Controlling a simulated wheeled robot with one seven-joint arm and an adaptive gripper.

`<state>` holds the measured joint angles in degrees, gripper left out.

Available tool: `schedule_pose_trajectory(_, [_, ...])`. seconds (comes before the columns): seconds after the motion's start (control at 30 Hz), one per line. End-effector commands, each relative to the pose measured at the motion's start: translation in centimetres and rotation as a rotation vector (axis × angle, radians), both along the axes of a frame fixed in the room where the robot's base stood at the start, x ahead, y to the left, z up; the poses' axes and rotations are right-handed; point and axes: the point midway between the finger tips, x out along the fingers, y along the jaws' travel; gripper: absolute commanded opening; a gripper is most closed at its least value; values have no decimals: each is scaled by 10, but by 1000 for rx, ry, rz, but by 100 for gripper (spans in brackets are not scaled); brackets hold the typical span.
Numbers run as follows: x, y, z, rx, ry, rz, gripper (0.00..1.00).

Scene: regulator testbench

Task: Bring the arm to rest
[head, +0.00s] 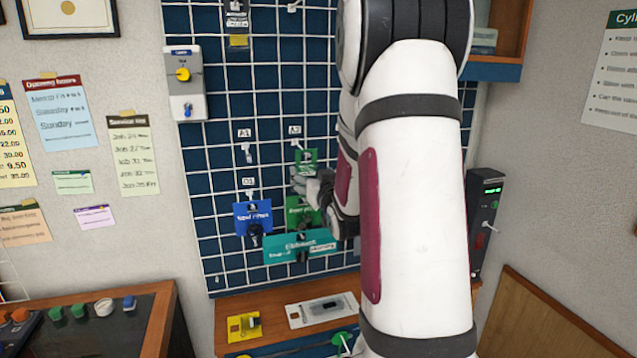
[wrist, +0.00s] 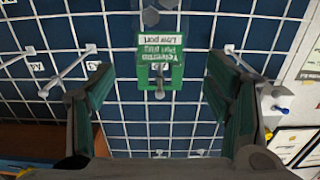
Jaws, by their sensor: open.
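My white arm with dark bands and a maroon panel fills the middle right of the head view. My gripper (head: 312,186) is in front of the blue wire-grid board (head: 215,150), partly hidden by the arm. In the wrist view my gripper (wrist: 158,72) is open, with its two green-padded fingers wide apart and nothing held. A green label tag (wrist: 160,68), upside down in that view, shows between the fingers on the board. I cannot tell how far the fingertips are from it.
Hooks with labels, a blue tag (head: 253,217) and a teal tag (head: 300,246) are on the board near my gripper. A wooden ledge (head: 275,305) below holds a yellow card (head: 243,326) and a white plate (head: 322,310). A black device (head: 486,225) stands right of my arm.

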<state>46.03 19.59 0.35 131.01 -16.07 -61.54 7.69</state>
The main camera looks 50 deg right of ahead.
Motion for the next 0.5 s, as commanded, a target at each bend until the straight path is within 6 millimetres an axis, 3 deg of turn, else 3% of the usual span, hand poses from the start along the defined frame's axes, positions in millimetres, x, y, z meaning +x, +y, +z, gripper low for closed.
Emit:
schedule_pose_trajectory(0.2, [-33,20,0,1,1,-1,72])
schedule_pose_trajectory(0.5, [-47,29,0,0,0,0,72])
